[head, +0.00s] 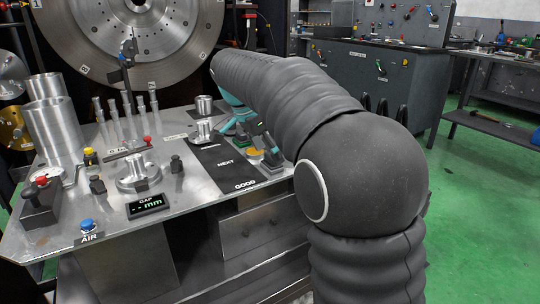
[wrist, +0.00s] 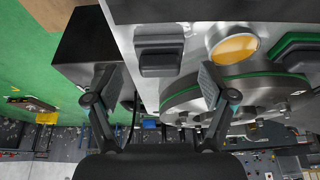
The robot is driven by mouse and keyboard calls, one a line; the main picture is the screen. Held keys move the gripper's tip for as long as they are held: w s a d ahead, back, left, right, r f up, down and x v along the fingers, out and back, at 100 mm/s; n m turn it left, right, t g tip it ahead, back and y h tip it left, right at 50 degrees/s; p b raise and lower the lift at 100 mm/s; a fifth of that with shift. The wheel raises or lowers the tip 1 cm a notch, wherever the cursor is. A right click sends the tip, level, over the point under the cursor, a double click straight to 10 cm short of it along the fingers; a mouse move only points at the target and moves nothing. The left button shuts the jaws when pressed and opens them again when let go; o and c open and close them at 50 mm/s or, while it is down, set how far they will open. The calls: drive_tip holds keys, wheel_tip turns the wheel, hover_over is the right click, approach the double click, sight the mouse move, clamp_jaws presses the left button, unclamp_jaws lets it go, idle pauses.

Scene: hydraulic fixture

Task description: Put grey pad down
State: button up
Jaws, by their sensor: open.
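A dark grey pad (wrist: 160,52) rests on the metal bench top near its edge, straight ahead of my gripper (wrist: 157,84) in the wrist view. My gripper is open, its two fingers spread wide on either side of the pad's line, and nothing is held. In the head view the grey pad (head: 272,161) sits at the bench's right edge by the GOOD label. Whether the fingers touch the pad cannot be told.
An orange disc (wrist: 233,48) lies beside the pad, with a green-edged pad (wrist: 300,52) beyond it. The bench (head: 200,205) also holds steel cylinders (head: 49,118), upright pins, an AIR button (head: 87,226) and a gap display (head: 147,205). Green floor lies open to the right.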

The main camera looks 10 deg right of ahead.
drive_tip(key=p+v, duration=0.2)
drive_tip(key=v, duration=0.8)
drive_tip(key=s+d+f+n+t+y, duration=0.1)
drive_tip(key=s+f+n, duration=0.3)
drive_tip(key=s, duration=0.5)
drive_tip(key=s+d+f+n+t+y, duration=0.1)
drive_tip(key=s+f+n, duration=0.4)
drive_tip(key=s, duration=0.5)
drive_tip(key=s+d+f+n+t+y, duration=0.2)
drive_tip(key=s+f+n, duration=0.3)
drive_tip(key=s+f, duration=0.3)
drive_tip(key=shift+s+d+p, duration=0.3)
drive_tip(key=shift+s+p, duration=0.15)
drive_tip(key=shift+s, duration=0.55)
